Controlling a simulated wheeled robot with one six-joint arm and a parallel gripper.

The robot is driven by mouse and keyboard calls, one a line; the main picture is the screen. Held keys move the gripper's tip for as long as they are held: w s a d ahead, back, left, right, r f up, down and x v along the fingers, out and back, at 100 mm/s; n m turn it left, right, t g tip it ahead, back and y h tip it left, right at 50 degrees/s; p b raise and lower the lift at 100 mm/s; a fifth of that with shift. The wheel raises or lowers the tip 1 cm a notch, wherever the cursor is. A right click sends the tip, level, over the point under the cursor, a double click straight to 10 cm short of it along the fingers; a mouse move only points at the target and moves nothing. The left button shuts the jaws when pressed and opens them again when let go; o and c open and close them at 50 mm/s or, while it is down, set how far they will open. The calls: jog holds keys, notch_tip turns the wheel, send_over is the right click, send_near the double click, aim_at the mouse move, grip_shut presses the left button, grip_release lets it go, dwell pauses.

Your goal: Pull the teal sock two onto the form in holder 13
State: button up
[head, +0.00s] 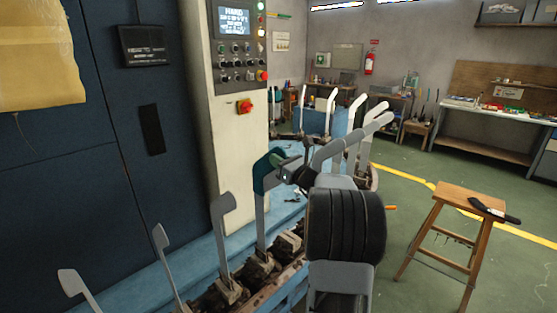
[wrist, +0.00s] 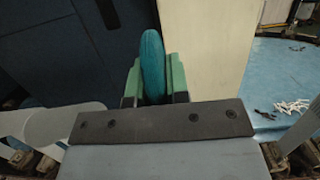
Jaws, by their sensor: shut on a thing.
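The teal sock (head: 264,176) covers the top of a white upright form (head: 261,222) in the holder row, hanging over its toe end. In the wrist view the sock (wrist: 152,62) stands as a narrow upright teal shape between the green fingers. My gripper (head: 281,166) is at the right side of the sock's top and is shut on it; it also shows in the wrist view (wrist: 153,90). The lower shaft of the form is bare. The holder (head: 259,268) clamps the form's foot. I cannot read any holder number.
Bare forms stand to the left, the nearest one (head: 222,235) close to the sock. More bare forms (head: 330,112) stand along the far side. A dark cabinet (head: 120,200) and a control panel (head: 240,50) rise behind. A wooden stool (head: 462,205) stands at right on open floor.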

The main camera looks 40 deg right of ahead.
jog(key=shift+f+b, duration=3.1)
jog(key=shift+f, duration=0.6)
jog(key=o, duration=0.8)
jog(key=shift+r, duration=0.1)
jog(key=shift+s, duration=0.1)
jog(key=b+v, duration=0.1)
jog(key=v, duration=1.2)
jog(key=shift+s, duration=0.3)
jog(key=shift+d, duration=0.1)
